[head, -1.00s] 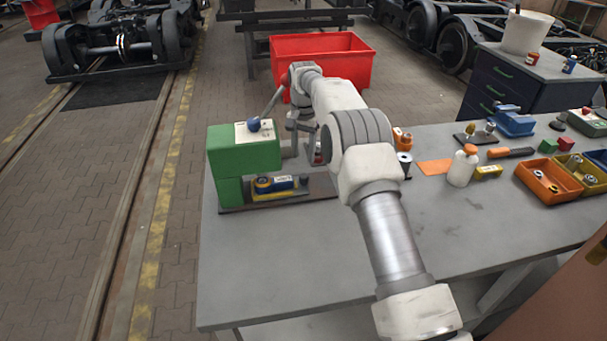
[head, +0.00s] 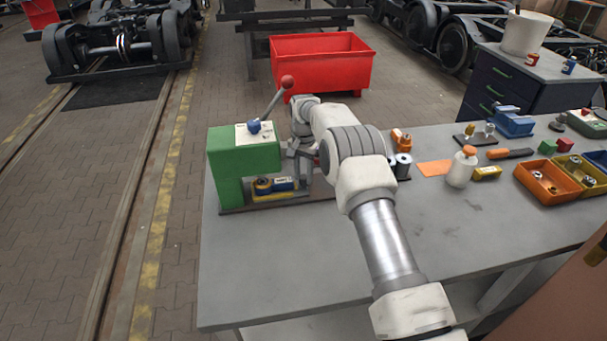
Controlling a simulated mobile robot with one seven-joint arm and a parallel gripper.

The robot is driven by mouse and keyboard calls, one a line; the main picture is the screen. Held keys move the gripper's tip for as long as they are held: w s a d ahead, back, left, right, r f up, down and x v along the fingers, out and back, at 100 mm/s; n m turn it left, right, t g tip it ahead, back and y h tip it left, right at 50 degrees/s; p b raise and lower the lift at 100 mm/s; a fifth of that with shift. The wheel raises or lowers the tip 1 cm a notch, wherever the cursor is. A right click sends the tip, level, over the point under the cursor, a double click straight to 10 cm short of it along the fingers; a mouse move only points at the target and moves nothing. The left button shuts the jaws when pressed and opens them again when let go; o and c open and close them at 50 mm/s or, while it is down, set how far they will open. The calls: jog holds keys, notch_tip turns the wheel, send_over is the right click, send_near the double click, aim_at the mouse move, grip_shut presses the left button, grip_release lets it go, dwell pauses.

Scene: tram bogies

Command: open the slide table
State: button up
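A green press-like device (head: 244,160) stands on a dark base plate at the left end of the grey workbench. A lever with a red ball knob (head: 288,82) rises from its top, beside a blue hub. My own arm and wrist hide most of the fingers, so contact and finger opening cannot be told.
Right of my arm on the grey bench (head: 300,270) are metallic spools (head: 403,166), a white bottle (head: 462,168), an orange sheet (head: 435,167), and orange (head: 547,192) and yellow bins. A red crate (head: 330,72) stands on the floor behind. The bench's front left is clear.

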grip_shut()
dwell(1.1)
